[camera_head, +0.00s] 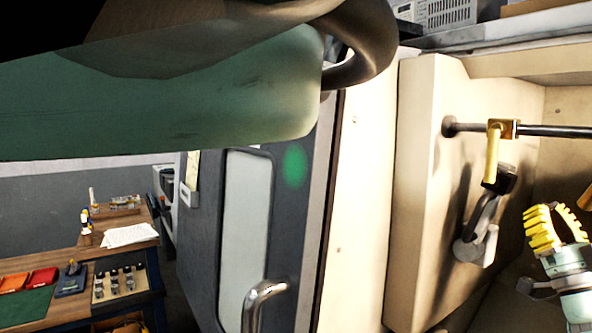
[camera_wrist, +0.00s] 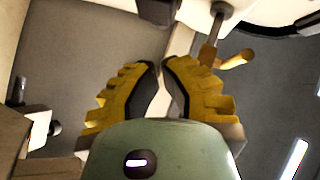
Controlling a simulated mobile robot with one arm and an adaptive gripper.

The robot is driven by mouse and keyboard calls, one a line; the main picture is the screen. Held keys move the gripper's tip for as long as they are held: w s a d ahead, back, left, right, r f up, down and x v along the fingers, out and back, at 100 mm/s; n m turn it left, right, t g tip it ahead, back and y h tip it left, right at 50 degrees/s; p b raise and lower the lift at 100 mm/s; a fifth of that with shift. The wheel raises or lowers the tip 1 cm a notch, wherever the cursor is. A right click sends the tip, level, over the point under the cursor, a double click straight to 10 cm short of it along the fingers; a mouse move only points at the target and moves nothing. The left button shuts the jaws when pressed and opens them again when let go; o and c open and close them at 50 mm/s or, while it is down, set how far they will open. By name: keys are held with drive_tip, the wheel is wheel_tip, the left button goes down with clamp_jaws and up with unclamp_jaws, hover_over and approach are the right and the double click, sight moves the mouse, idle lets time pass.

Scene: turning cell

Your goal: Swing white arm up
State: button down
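In the head view my gripper (camera_head: 553,212) is at the right edge, its yellow ridged fingers raised inside the machine. In the wrist view the fingers of my gripper (camera_wrist: 164,68) lean toward each other with a narrow gap between the tips. A pale bar, which looks like the white arm (camera_wrist: 181,42), runs behind that gap. I cannot tell whether it touches the fingers. In the head view a short white piece (camera_head: 490,246) stands at a grey bracket, left of my gripper and apart from it. I cannot tell whether it belongs to the arm.
A yellow handle (camera_head: 493,153) hangs from a dark horizontal rod (camera_head: 555,131) above my gripper. A yellow peg (camera_wrist: 237,59) shows right of the fingers in the wrist view. The grey machine door (camera_head: 285,215) is at centre, and a workbench (camera_head: 110,255) stands at left.

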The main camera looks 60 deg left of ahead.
sight(502, 164)
drive_tip(key=p+x, duration=0.4)
drive_tip(key=x, duration=0.3)
drive_tip(key=shift+r, duration=0.25)
drive_tip(key=shift+w+a, duration=0.15)
drive_tip(key=a+r+p, duration=0.1)
drive_tip(key=a+g+p, duration=0.1)
drive_tip(key=shift+a+r+n, duration=0.3)
drive_tip(key=shift+a+r, duration=0.05)
drive_tip(key=shift+r, duration=0.05)
drive_tip(key=a+n+g+p, duration=0.1)
drive_tip(key=g+p, duration=0.1)
drive_tip(key=p, duration=0.1)
drive_tip(key=shift+a+r+n+h, duration=0.1)
drive_tip(key=shift+a+n+h, duration=0.2)
drive_tip(key=shift+a+h, duration=0.1)
drive_tip(key=shift+a, duration=0.55)
drive_tip(key=shift+w, duration=0.1)
